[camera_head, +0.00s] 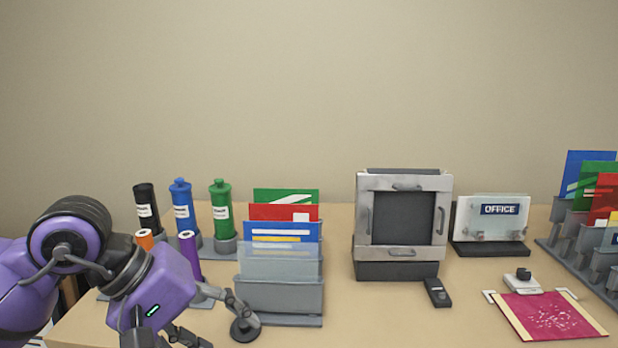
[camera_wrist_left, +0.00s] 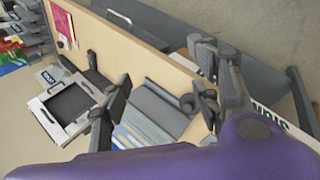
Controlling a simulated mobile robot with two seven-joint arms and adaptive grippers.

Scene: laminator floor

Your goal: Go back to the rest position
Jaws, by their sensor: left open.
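My left gripper (camera_head: 215,335) is at the front left of the table in the head view, on a purple arm that comes in from the left. Its fingers are spread apart, with nothing seen between them. One fingertip shows just left of the grey folder rack (camera_head: 280,297), which holds green, red and blue folders; I cannot tell whether they touch. In the left wrist view the dark fingers stand apart over the table edge, with the rack (camera_wrist_left: 160,108) behind them. My right gripper is in neither view.
Behind my left arm stand black, blue (camera_head: 181,205) and green (camera_head: 221,208) bottles and orange and purple rolls. The laminator-like framed machine (camera_head: 403,265) stands mid-table, with a small black device (camera_head: 438,292) beside it. Rightward are an OFFICE sign (camera_head: 499,210), a crimson sheet (camera_head: 550,317) and another folder rack.

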